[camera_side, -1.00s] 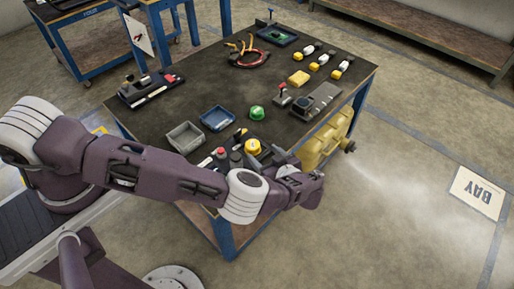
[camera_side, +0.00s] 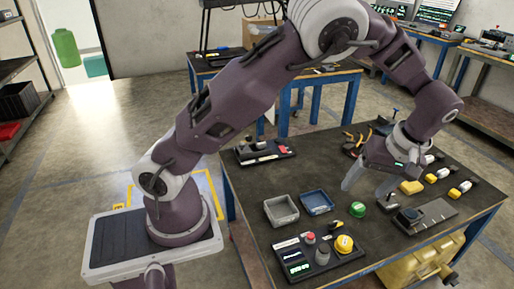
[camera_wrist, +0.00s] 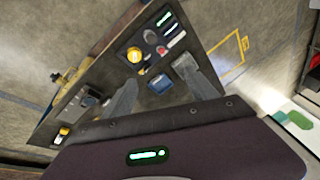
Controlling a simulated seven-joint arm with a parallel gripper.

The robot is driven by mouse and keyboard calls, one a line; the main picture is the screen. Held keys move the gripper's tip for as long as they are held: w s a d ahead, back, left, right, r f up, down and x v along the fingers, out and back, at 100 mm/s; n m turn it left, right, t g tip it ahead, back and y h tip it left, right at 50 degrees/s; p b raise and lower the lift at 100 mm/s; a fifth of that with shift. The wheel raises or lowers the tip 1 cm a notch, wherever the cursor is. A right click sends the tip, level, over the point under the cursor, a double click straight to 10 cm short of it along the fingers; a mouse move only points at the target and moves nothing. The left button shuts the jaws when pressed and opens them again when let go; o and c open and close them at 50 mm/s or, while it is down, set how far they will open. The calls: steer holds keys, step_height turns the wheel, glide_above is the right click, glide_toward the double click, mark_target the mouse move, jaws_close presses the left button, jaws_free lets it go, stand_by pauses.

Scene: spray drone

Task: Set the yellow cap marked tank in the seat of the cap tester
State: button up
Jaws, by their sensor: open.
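A yellow cap (camera_side: 344,243) rests at the right end of a dark panel (camera_side: 325,262) with lit displays, a red button and a grey knob, near the table's front. Any marking on the cap is too small to read. The cap also shows in the wrist view (camera_wrist: 134,54). I cannot tell for certain which device is the cap tester; the displays suggest this panel. A green cap (camera_side: 358,205) stands further back. My gripper (camera_side: 365,192) is open and empty, above the table near the green cap. Its two fingers show in the wrist view (camera_wrist: 170,77).
A grey tray (camera_side: 281,212) and a blue tray (camera_side: 317,202) stand behind the panel. A grey device with a dark round part (camera_side: 411,215) is to the right. Behind it lie a yellow block (camera_side: 411,187) and several white-and-yellow bottles.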

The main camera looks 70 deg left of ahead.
steer(key=s+a+r+m+t+h, duration=0.2)
steer(key=s+r+m+t+h, duration=0.3)
steer(key=s+r, duration=0.85)
steer(key=s+m+t+y, duration=0.1)
steer(key=s+m, duration=0.6)
steer(key=s, duration=0.5)
steer(key=shift+a+r+m+t, duration=0.15)
steer(key=shift+r+m+t, duration=0.15)
steer(key=shift+r+t, duration=0.15)
steer(key=shift+w, duration=0.1)
steer(key=shift+c, duration=0.5)
